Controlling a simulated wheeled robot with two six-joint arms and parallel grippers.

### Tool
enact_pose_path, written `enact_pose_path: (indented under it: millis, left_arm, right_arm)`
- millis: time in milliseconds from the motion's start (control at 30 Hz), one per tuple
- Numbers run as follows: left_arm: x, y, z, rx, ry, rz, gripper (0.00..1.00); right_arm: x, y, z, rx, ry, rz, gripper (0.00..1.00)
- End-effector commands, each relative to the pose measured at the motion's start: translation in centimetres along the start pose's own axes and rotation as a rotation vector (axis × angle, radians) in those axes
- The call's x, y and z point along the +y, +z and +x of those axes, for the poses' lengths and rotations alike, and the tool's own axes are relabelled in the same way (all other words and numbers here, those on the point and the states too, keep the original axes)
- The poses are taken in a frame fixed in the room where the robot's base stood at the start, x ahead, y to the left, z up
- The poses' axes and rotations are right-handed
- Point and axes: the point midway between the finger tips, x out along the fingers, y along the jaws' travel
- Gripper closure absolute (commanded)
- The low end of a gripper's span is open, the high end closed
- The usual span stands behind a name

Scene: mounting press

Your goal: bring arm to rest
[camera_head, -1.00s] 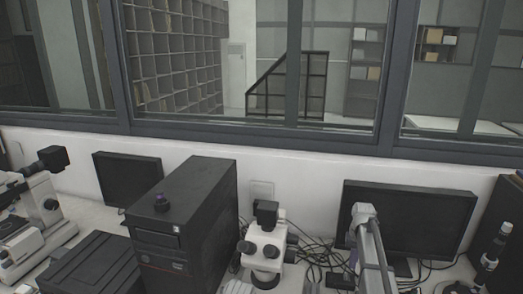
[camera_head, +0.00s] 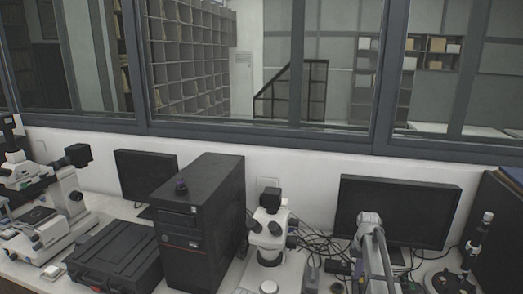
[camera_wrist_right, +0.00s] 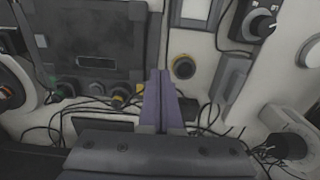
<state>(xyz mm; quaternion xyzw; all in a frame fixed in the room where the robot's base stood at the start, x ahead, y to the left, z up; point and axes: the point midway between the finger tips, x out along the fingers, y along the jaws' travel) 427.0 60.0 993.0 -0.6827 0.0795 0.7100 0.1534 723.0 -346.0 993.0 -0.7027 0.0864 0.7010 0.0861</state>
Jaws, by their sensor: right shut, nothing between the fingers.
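My right arm (camera_head: 372,250) rises from the bottom edge in the head view, in front of the right monitor. My right gripper (camera_wrist_right: 158,74) shows in the right wrist view with its two purple-grey fingers together and nothing between them. It points at a dark-fronted device with knobs (camera_wrist_right: 90,60) and loose cables; I cannot tell if it touches anything. My left gripper is not in view.
On the white bench stand a microscope (camera_head: 45,215), a black case (camera_head: 118,258), a black computer tower (camera_head: 200,225), a small white microscope (camera_head: 268,235) and a monitor (camera_head: 395,212). Cables lie behind my arm. A window (camera_head: 260,75) is behind the bench.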

Motion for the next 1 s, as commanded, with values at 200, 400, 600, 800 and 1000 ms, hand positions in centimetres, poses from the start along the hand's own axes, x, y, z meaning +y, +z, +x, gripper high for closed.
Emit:
enact_pose_path:
  millis: [200,400,600,800,1000]
  left_arm:
    - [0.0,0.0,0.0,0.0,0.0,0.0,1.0]
    - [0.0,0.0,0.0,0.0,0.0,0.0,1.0]
    - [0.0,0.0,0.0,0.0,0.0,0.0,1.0]
    - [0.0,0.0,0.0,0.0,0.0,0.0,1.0]
    - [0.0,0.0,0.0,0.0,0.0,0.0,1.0]
  right_arm:
    - [-2.6,2.3,0.0,-0.004,0.006,-0.039,1.0]
    - [-5.7,5.3,0.0,-0.008,0.014,-0.091,1.0]
    - [-10.2,10.6,0.0,-0.014,0.029,-0.176,1.0]
    - [-15.9,20.3,-0.1,-0.023,0.055,-0.323,1.0]
    - [-19.4,30.6,-0.1,-0.027,0.088,-0.485,1.0]
